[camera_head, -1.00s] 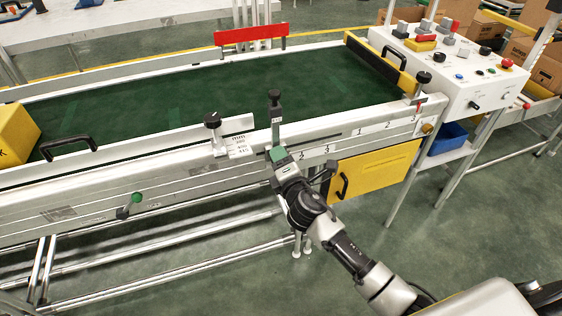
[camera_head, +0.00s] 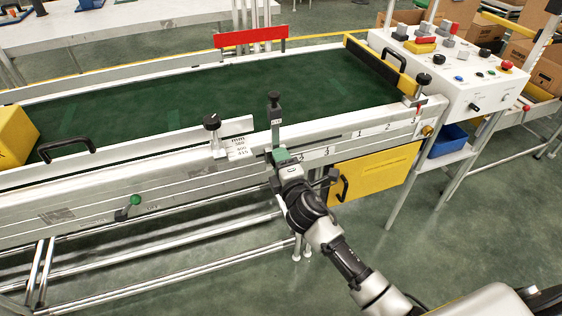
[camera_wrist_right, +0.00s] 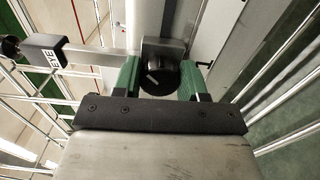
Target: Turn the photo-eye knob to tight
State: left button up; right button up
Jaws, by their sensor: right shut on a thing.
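The photo-eye (camera_head: 274,110) stands on an upright post at the near rail of the conveyor, its dark head above the rail. In the right wrist view its post lies to the left, with a label ending in "EYE" (camera_wrist_right: 47,60). The black photo-eye knob (camera_wrist_right: 160,77) has a pale mark line and sits between the green fingers of my right gripper (camera_wrist_right: 161,80). The gripper is shut on the knob. In the head view my right gripper (camera_head: 283,156) is at the rail below the photo-eye, and the knob is hidden behind it. My left gripper is out of view.
A black clamp knob (camera_head: 211,122) with a scale plate stands left of the post. A yellow door (camera_head: 375,175) hangs under the rail to the right. A white control box (camera_head: 455,85) stands at the conveyor's right end. A green-knobbed lever (camera_head: 135,200) sits lower left.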

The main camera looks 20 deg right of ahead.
jog(key=o, duration=0.9)
jog(key=shift+s, duration=0.1)
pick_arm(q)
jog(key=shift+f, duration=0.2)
pick_arm(e)
jog(key=s, duration=1)
jog(key=shift+s+d, duration=0.2)
jog(key=shift+s, duration=0.15)
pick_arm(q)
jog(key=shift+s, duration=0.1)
